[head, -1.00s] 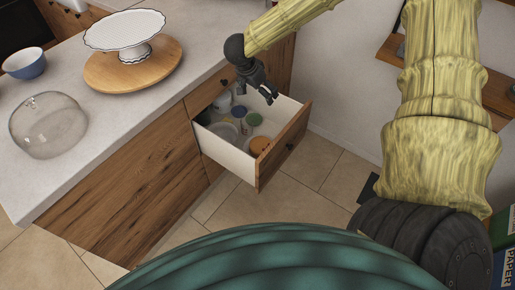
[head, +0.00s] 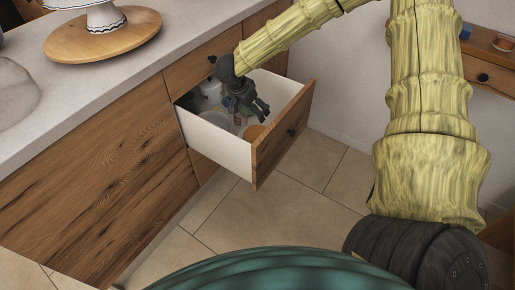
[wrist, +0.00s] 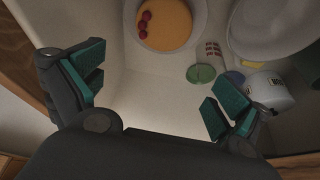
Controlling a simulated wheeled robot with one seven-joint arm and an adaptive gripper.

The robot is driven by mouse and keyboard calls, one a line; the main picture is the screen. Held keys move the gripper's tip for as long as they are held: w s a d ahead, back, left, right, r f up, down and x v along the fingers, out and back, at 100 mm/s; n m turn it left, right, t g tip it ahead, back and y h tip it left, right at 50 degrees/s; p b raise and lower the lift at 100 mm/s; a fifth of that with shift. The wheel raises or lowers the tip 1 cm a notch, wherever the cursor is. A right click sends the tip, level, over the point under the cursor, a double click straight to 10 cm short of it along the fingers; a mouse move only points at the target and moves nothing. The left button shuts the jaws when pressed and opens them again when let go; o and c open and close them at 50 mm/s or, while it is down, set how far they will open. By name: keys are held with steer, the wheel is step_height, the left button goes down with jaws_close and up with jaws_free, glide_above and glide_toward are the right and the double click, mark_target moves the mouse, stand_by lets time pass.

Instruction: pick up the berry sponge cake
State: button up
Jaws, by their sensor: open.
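The berry sponge cake (wrist: 168,25) is a round orange-yellow cake with red berries on its left side. It sits on a pale plate (wrist: 203,22) inside the open drawer, at the top of the wrist view. In the head view the cake (head: 252,132) shows only as an orange patch near the drawer front, partly hidden. My gripper (head: 258,110) is over the drawer, pointing down into it. In the wrist view its teal-padded fingers (wrist: 158,88) are spread wide with nothing between them. The cake lies beyond the fingertips, apart from them.
The open wooden drawer (head: 222,146) has pale walls around the gripper. A green-lidded item (wrist: 201,74), a white container (wrist: 268,90) and a bowl (wrist: 275,28) lie right of the cake. A wooden board (head: 130,36) with a cake stand (head: 104,19) is on the counter.

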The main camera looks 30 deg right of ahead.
steer(key=b, duration=0.4)
glide_toward(258, 133)
steer(key=x, duration=0.4)
steer(key=shift+w+d+f+b, duration=0.15)
steer(key=shift+d+b, duration=0.1)
steer(key=shift+b, duration=0.05)
steer(key=x, duration=0.1)
steer(key=b+x, duration=0.1)
steer(key=x, duration=0.3)
steer(key=shift+a+b, duration=0.25)
steer(key=shift+b, duration=0.05)
steer(key=c, duration=1)
steer(key=shift+c, duration=0.2)
